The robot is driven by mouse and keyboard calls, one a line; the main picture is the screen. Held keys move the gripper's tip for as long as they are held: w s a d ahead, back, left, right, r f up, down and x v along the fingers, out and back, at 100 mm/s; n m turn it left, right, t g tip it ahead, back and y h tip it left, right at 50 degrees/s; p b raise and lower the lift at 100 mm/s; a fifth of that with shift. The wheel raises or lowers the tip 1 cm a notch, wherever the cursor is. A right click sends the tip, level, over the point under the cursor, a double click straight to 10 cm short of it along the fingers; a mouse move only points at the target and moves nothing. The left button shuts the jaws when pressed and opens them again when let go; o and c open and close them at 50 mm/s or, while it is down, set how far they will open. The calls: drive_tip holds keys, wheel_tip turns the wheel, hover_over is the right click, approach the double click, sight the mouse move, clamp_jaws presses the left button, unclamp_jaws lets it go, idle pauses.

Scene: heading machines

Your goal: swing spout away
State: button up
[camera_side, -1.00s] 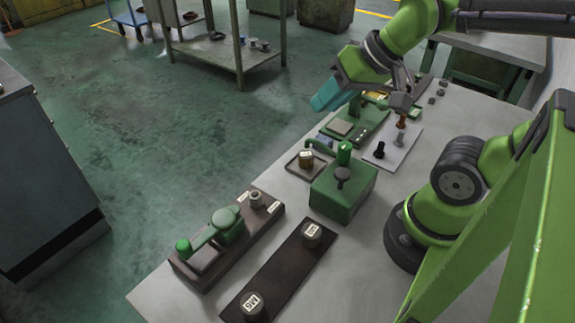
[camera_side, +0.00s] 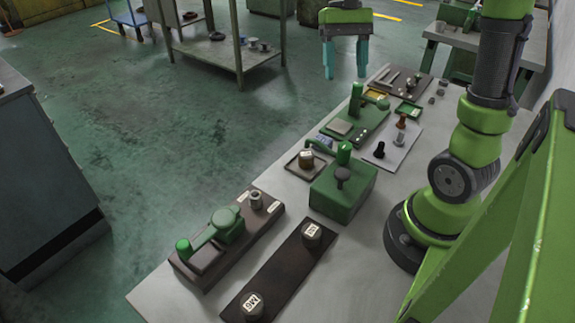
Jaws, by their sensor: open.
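Whether the spout's tip is directly over the cup is hard to tell. My gripper (camera_side: 346,72) is open and empty, its two teal fingers pointing down. It appears high up in the picture, well apart from the machine and spout.
A green press-like device (camera_side: 355,120) and a white plate with pegs (camera_side: 392,146) stand behind the machine. A brown base with a green lever (camera_side: 228,235) and a dark strip with labelled weights (camera_side: 283,270) lie in front. Bare bench shows at right.

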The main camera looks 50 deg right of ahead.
sight(345, 145)
drive_tip(key=x, duration=1.5)
clamp_jaws()
